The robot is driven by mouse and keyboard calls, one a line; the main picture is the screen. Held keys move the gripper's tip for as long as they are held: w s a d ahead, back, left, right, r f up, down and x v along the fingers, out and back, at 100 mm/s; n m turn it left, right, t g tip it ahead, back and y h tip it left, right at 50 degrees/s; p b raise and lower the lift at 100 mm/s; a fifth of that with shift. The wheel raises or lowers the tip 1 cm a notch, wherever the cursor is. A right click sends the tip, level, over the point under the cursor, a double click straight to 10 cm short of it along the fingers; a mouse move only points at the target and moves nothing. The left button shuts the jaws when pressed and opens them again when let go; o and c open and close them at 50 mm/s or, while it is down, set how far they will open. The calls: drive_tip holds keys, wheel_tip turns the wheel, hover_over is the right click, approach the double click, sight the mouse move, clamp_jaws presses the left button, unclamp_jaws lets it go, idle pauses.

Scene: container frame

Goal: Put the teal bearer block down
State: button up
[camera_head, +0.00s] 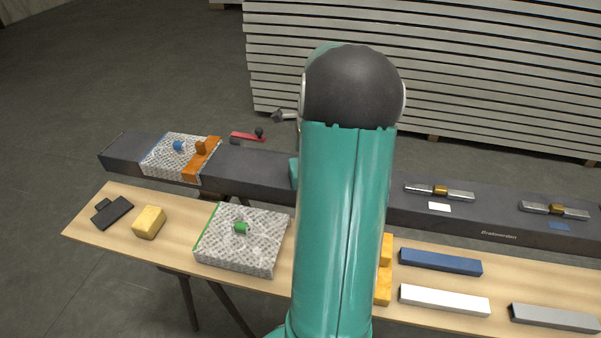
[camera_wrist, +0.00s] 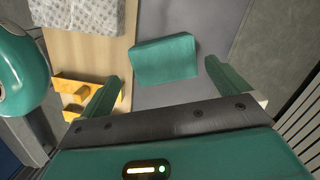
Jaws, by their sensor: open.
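The teal bearer block (camera_wrist: 165,58) lies on the grey beam surface in the wrist view, with its left end close to the edge of the wooden bench. In the head view only a small teal sliver (camera_head: 293,172) shows beside my arm, on the dark beam (camera_head: 255,170); my arm hides the rest. My gripper (camera_wrist: 163,72) is open, with one finger on each side of the block and visible space between fingers and block. The gripper itself is hidden behind my arm in the head view.
The wooden bench (camera_head: 80,229) holds a speckled slab with a green knob (camera_head: 262,238), a yellow block (camera_head: 149,222), a yellow bracket (camera_wrist: 72,88) and blue (camera_head: 440,262), white (camera_head: 444,300) and grey (camera_head: 553,318) bars. An orange-clamped speckled slab (camera_head: 163,163) sits on the beam's left.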

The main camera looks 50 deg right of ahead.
drive_tip(key=f, duration=0.5)
drive_tip(key=shift+w, duration=0.4)
drive_tip(key=c, duration=1)
drive_tip(key=shift+o, duration=0.2)
drive_tip(key=shift+r, duration=0.2)
drive_tip(key=shift+r, duration=0.7)
drive_tip(key=s+a+r, duration=0.9)
drive_tip(key=a+r, duration=0.1)
drive_tip(key=r, duration=0.1)
drive_tip(key=shift+s+r, duration=0.15)
drive_tip(key=shift+s, duration=0.25)
